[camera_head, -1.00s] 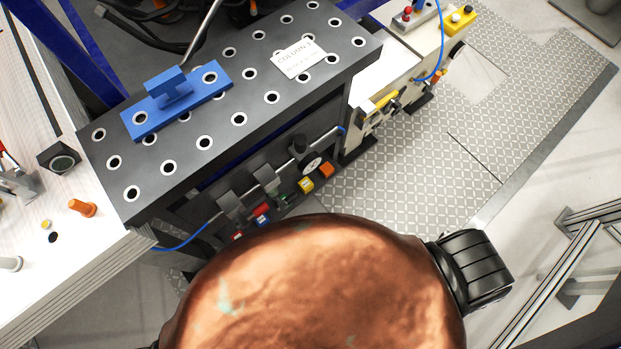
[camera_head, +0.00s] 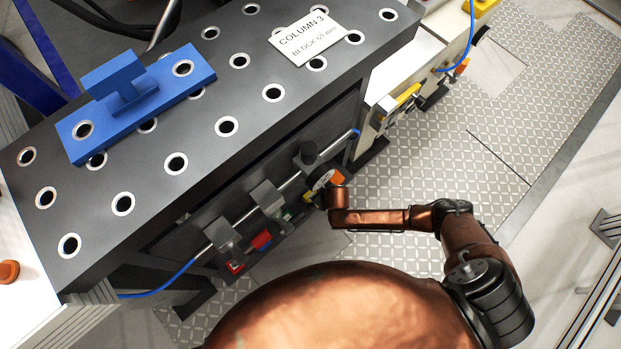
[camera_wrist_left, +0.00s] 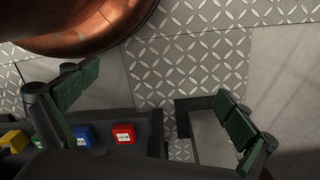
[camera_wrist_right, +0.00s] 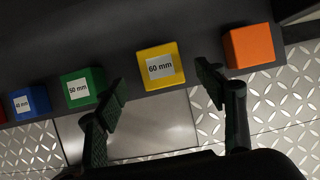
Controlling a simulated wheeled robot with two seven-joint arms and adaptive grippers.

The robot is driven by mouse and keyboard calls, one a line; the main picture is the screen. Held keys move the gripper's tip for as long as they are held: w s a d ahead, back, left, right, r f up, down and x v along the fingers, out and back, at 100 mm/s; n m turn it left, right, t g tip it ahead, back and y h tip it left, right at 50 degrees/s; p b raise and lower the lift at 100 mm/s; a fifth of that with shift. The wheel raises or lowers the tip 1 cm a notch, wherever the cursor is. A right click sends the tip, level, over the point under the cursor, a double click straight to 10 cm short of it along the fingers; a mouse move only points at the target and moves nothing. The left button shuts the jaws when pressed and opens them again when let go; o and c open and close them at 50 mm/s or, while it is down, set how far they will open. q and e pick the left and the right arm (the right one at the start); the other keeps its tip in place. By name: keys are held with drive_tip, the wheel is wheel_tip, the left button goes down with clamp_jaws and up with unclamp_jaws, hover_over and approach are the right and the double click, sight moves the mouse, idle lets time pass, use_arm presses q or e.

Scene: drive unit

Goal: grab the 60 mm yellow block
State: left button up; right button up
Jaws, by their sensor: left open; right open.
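The yellow block (camera_wrist_right: 161,66), labelled 60 mm, sits on a dark shelf in the right wrist view. A bit of it (camera_head: 309,197) shows in the head view beside my right arm, and it is at the left edge of the left wrist view (camera_wrist_left: 13,141). My right gripper (camera_wrist_right: 160,90) is open and empty, its fingers on either side of the block's near edge; I cannot tell the remaining distance. My left gripper (camera_wrist_left: 155,100) is open and empty near the red block's end of the shelf, and is out of the head view.
A green 50 mm block (camera_wrist_right: 83,87) and an orange block (camera_wrist_right: 249,46) flank the yellow one. Beyond green are a blue block (camera_wrist_right: 30,102) and a red block (camera_wrist_left: 124,133). The dark perforated table (camera_head: 240,130) bears a blue fixture (camera_head: 140,100) above the shelf.

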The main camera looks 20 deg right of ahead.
drive_tip(key=shift+b+x, duration=0.3)
drive_tip(key=shift+x, duration=0.5)
drive_tip(key=shift+f, duration=0.15)
drive_tip(key=shift+b+x, duration=0.9)
drive_tip(key=shift+x, duration=0.05)
drive_tip(key=b+x, duration=0.2)
drive_tip(key=shift+f, duration=0.4)
drive_tip(key=shift+w+f, duration=0.1)
use_arm(q)
drive_tip(key=w+d+f+t+h, duration=0.1)
drive_tip(key=w+d+f+t, duration=0.1)
drive_tip(key=w+d, duration=0.2)
drive_tip(key=shift+w+d+t, duration=0.3)
drive_tip(key=shift+w+d, duration=0.1)
drive_tip(key=shift+w, duration=0.55)
use_arm(e)
drive_tip(key=shift+c, duration=0.2)
clamp_jaws()
